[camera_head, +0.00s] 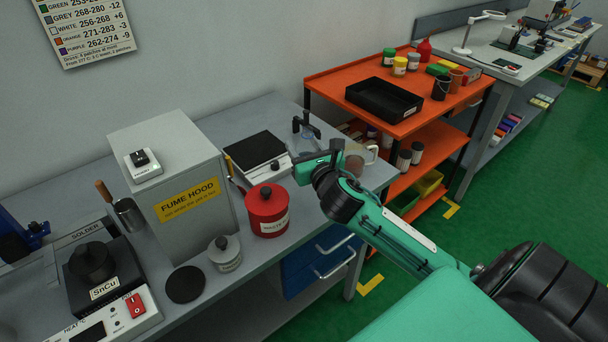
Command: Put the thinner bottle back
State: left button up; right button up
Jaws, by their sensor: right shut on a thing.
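My right gripper (312,158) reaches over the far right corner of the grey bench, its arm coming in from the lower right. It is shut on a small, clear, bluish bottle with a black top (304,141), which looks like the thinner bottle. The gripper hides the bottle's lower part, so I cannot tell whether its base touches the bench. My left gripper is not in view.
The grey bench holds a black-topped scale (257,151), a red lidded can (267,212), a grey lidded pot (224,254) and a fume hood (172,180). A mug (359,158) stands right of the gripper. Beyond is an orange cart (402,127) with a black tray (384,99).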

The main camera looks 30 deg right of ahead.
notch_tip(320, 180, down, 4)
jog(key=shift+f, duration=0.15)
notch_tip(320, 180, down, 3)
jog(key=shift+b, duration=0.5)
jog(key=shift+f, duration=0.3)
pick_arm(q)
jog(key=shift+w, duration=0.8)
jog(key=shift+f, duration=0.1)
pick_arm(e)
jog(key=shift+f, duration=0.15)
jog(key=o, duration=1.1)
jog(key=shift+c, duration=0.2)
